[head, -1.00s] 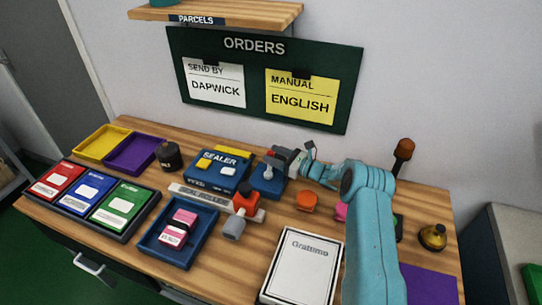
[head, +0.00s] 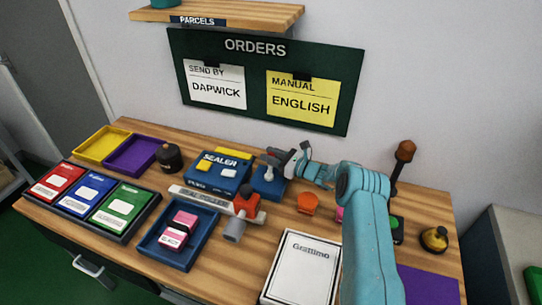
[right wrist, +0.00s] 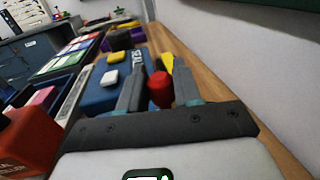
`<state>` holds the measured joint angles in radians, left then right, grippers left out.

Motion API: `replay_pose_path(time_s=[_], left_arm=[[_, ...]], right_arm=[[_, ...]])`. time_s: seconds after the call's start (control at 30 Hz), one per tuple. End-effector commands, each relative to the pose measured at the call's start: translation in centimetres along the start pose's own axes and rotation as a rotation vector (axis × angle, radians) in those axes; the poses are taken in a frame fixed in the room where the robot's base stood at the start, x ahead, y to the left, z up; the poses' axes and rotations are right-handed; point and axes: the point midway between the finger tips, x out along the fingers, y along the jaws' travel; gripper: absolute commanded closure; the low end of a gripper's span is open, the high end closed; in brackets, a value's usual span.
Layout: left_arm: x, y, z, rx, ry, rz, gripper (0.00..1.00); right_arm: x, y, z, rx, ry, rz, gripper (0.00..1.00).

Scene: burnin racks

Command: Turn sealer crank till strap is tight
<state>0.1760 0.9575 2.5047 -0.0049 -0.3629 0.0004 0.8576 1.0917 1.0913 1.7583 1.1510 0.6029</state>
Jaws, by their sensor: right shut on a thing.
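The blue sealer (head: 218,176) sits at the back middle of the bench, with yellow and white blocks on top. Its crank (head: 268,180) stands on a blue base at its right. My right gripper (head: 279,158) is at the top of the crank. In the right wrist view its fingers (right wrist: 158,92) are shut on the red crank knob (right wrist: 160,88). The fingers partly hide the crank in the head view. A pink packet with a dark band (head: 180,230) lies in a blue tray (head: 157,257) in front. I cannot tell how tight any strap is. My left gripper is not in view.
A dark jar (head: 169,157) stands left. The orders board (head: 262,85) hangs behind.

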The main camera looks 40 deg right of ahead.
Motion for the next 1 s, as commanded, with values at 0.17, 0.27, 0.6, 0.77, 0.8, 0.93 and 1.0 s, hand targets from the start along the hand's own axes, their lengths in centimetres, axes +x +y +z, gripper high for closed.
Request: replay_pose_path(time_s=[0.17, 0.27, 0.6, 0.77, 0.8, 0.93, 1.0], left_arm=[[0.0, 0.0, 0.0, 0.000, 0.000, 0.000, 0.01], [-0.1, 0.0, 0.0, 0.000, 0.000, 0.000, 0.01], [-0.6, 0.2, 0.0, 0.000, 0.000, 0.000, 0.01], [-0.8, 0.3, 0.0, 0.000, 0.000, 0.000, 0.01], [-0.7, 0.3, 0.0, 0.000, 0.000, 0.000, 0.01], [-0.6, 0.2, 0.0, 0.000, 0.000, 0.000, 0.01], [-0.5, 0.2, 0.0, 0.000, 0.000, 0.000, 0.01]], right_arm=[[-0.1, 0.0, 0.0, 0.000, 0.000, -0.008, 0.97], [-0.1, 0.0, 0.0, 0.000, 0.000, -0.015, 0.97], [-0.6, -0.1, 0.1, 0.003, 0.002, -0.119, 0.97], [-1.2, -0.2, 0.0, 0.004, 0.004, -0.239, 0.97], [-1.4, -0.2, -0.1, 0.004, 0.004, -0.271, 0.97], [-1.9, -0.2, -0.2, 0.003, 0.004, -0.374, 0.97], [-2.2, -0.2, -0.2, 0.003, 0.003, -0.426, 0.97]])
